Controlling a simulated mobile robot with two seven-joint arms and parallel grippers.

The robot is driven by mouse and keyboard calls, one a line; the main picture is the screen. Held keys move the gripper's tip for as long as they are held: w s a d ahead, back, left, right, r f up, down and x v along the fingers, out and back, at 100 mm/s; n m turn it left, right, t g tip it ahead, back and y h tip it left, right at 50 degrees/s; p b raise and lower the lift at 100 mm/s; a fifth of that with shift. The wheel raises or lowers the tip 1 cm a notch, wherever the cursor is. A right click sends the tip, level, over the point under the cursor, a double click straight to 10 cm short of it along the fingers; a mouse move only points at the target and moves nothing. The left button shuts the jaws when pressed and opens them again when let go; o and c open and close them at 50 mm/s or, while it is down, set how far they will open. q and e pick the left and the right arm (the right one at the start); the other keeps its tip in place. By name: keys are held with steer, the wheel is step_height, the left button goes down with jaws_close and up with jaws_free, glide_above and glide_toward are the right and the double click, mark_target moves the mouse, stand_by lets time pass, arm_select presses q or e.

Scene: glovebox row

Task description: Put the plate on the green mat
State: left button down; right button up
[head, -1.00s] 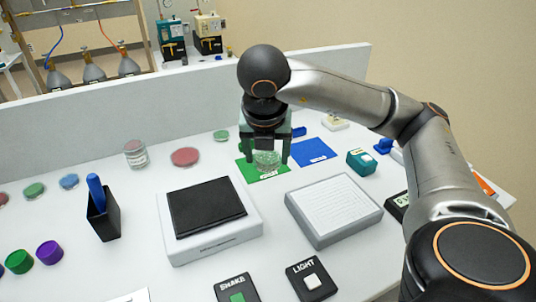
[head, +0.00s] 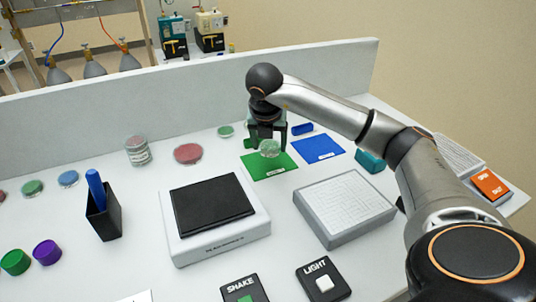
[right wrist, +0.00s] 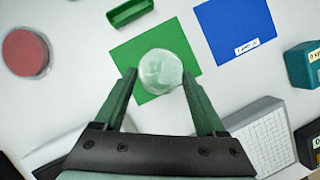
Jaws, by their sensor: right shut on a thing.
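The plate is a small round clear dish with a pale green tint (head: 269,149). My right gripper (head: 268,142) is shut on its sides. In the right wrist view the plate (right wrist: 160,71) sits between the two green fingertips (right wrist: 158,74). The green mat (head: 267,172) lies flat on the bench under the plate; it also shows in the right wrist view (right wrist: 128,57), around the plate on several sides. I cannot tell whether the plate touches the mat or hangs just above it. My left gripper is not in view.
A blue mat (head: 318,148) lies right of the green one. A red dish (head: 188,153) and a small green dish (head: 225,131) stand to the left. A black-topped device (head: 212,205) and a grey gridded block (head: 345,207) stand nearer. A low wall (head: 130,85) runs behind.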

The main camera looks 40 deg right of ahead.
mark_target(268, 165)
steer(key=shift+w+d+f, duration=0.25)
steer(key=shift+w+f, duration=0.15)
steer(key=shift+f, duration=0.2)
steer(key=shift+w+d+f, duration=0.1)
steer(key=shift+w+f, duration=0.05)
steer(key=shift+f, duration=1.6)
steer(key=shift+f, duration=0.2)
steer(key=o, duration=1.4)
steer(key=shift+r, duration=0.1)
